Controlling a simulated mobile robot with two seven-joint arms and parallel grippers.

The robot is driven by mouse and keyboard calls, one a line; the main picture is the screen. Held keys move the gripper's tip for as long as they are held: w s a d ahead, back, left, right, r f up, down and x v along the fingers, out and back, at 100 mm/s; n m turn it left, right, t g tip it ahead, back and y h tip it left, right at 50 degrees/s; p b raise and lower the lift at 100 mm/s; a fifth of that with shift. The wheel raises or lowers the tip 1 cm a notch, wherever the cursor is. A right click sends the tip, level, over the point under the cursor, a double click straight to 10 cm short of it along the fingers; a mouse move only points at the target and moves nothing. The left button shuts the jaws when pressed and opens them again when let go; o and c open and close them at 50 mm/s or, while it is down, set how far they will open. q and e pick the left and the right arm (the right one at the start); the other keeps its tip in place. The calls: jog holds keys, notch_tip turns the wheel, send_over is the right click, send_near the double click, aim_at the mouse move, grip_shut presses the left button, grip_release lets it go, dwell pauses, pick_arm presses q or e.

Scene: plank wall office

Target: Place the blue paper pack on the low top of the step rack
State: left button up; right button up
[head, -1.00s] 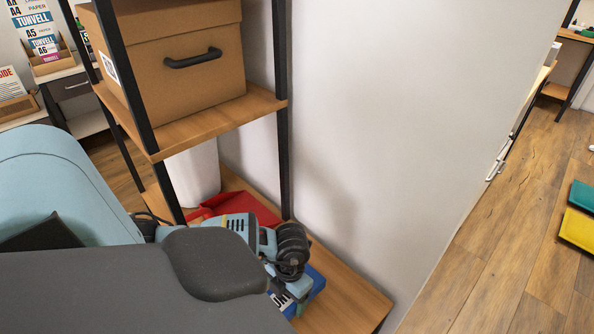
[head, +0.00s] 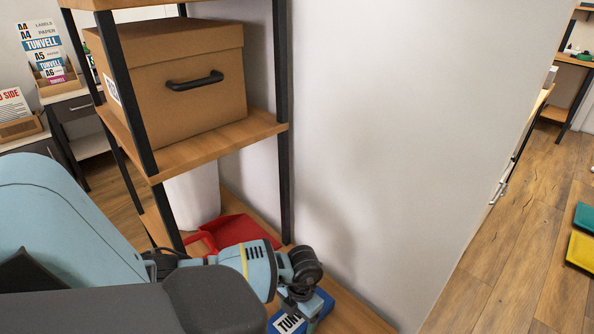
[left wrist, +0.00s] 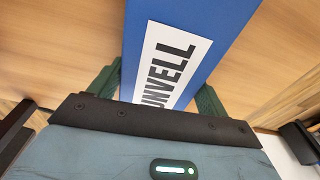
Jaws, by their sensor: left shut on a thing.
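The blue paper pack (head: 323,304), with a white label, is at the bottom of the head view, partly hidden by my arm. It fills the middle of the left wrist view (left wrist: 215,25). My left gripper (head: 299,301) is shut on it, with a green finger on each side in the left wrist view (left wrist: 155,92). The low top of the step rack (head: 352,312) is a wooden board below and around the pack. I cannot tell whether the pack touches it. My right gripper is not in view.
A red dustpan (head: 240,230) and a white bin (head: 193,195) stand behind my left wrist. A cardboard box (head: 185,85) sits on the higher shelf (head: 215,146), between black posts. A pale wall (head: 390,130) borders the rack. The board is bare right of the pack.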

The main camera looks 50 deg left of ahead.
pick_arm(q)
jog(key=shift+f, duration=0.1)
jog(key=o, duration=1.3)
jog(key=shift+r, duration=0.4)
jog(key=r, duration=0.3)
jog(key=w+r+p, duration=0.1)
jog(key=r, duration=0.7)
jog(key=shift+w+a+r+p, duration=0.15)
jog(key=shift+w+r+p, duration=0.1)
jog(key=shift+p, duration=0.1)
jog(key=shift+f, duration=0.1)
